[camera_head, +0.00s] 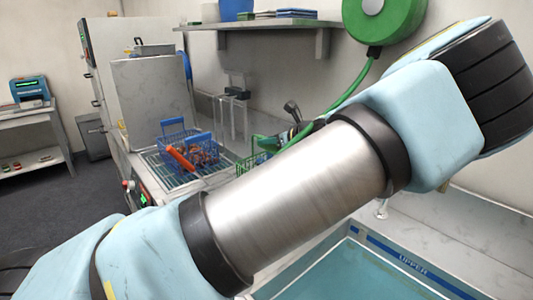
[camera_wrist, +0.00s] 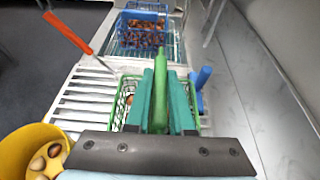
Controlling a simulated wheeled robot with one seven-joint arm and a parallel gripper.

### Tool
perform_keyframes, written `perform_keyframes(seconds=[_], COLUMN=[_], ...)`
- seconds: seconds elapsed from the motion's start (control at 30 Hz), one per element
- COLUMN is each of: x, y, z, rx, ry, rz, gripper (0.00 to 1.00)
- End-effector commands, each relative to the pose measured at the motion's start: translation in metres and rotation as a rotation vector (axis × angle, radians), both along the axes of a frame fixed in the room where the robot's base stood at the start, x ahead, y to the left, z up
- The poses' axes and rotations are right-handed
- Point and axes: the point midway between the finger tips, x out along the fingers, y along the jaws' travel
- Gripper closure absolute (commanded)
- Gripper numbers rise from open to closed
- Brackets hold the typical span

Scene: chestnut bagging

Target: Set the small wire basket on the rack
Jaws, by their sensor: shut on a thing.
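A small green wire basket (camera_wrist: 122,95) hangs below my gripper (camera_wrist: 160,85) in the wrist view. My gripper's teal fingers are shut on its green handle (camera_wrist: 159,58). The fingers hide much of the basket's inside; a brown item shows at its left. The green basket also shows in the head view (camera_head: 246,166), partly behind my arm. A rack with blue-green bars (camera_head: 158,168) lies on the counter ahead, also in the wrist view (camera_wrist: 174,45). A blue wire basket (camera_wrist: 121,24) of chestnuts stands on it. I cannot tell whether the green basket touches anything below.
A white slatted surface (camera_wrist: 88,98) lies left of the green basket. An orange-handled tool (camera_wrist: 68,33) slants beside the blue basket. A yellow container (camera_wrist: 18,150) with chestnuts is at lower left. A blue-handled thing (camera_wrist: 203,77) is close right. A wall runs along the right.

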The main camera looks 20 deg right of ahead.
Motion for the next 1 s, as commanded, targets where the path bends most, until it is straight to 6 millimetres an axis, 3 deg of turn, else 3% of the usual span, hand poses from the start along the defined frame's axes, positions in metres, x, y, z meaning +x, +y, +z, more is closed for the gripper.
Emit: perform_keyframes(seconds=[0.33, 0.77, 0.8, 1.0], x=[0.001, 0.0, 0.0, 0.0], y=[0.0, 0.0, 0.0, 0.0], z=[-0.036, -0.043, -0.044, -0.043], rx=[0.003, 0.001, 0.0, 0.0], ry=[-0.002, -0.001, 0.0, 0.0], rz=[0.0, 0.001, 0.0, 0.0], gripper=[1.0, 1.0, 0.74, 0.52])
